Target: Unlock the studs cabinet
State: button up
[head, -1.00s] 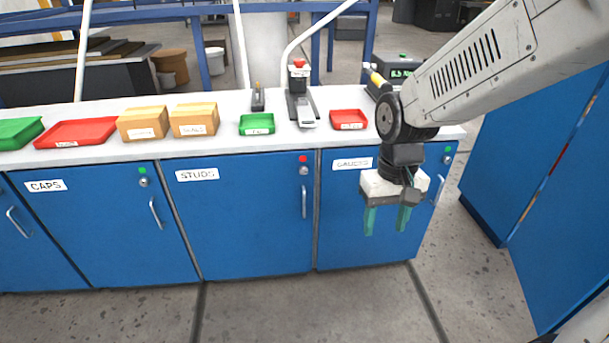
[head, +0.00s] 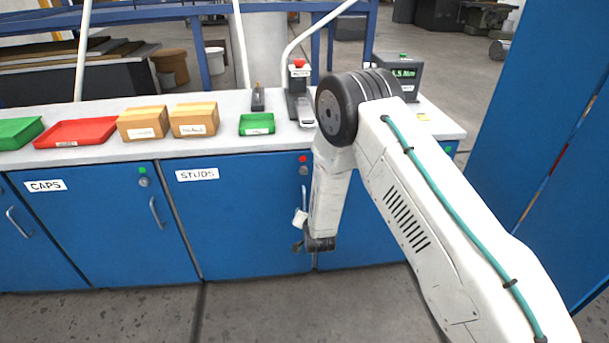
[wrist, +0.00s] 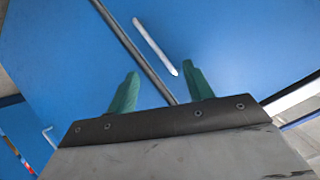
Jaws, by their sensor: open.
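The studs cabinet (head: 240,225) is a blue door labelled STUDS, and it is shut. A red light (head: 303,159) sits at its upper right corner, with a round grey lock (head: 304,171) just below. The door's upright handle is partly hidden by my arm in the head view. In the wrist view a pale bar handle (wrist: 155,45) lies beside the dark seam between two doors, apparently the studs handle. My gripper (wrist: 161,70) is open and empty, its green fingers pointing at the doors near that handle. The lock does not show in the wrist view.
The caps cabinet (head: 100,225) at left has a green light. The worktop (head: 225,151) holds a green tray (head: 257,124), cardboard boxes (head: 194,119), a red tray (head: 75,132) and a device with a red button (head: 299,75). A tall blue cabinet (head: 550,140) stands at right.

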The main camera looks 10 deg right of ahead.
aim_at(304, 171)
jog(key=w+r+m+t, duration=0.2)
jog(key=w+r+t, duration=0.25)
jog(key=r, duration=0.45)
jog(key=shift+t+h, duration=0.3)
jog(key=shift+t, duration=0.15)
jog(key=w, duration=0.7)
jog(key=shift+d+r, duration=0.1)
jog(key=shift+d, duration=0.15)
jog(key=c, duration=1)
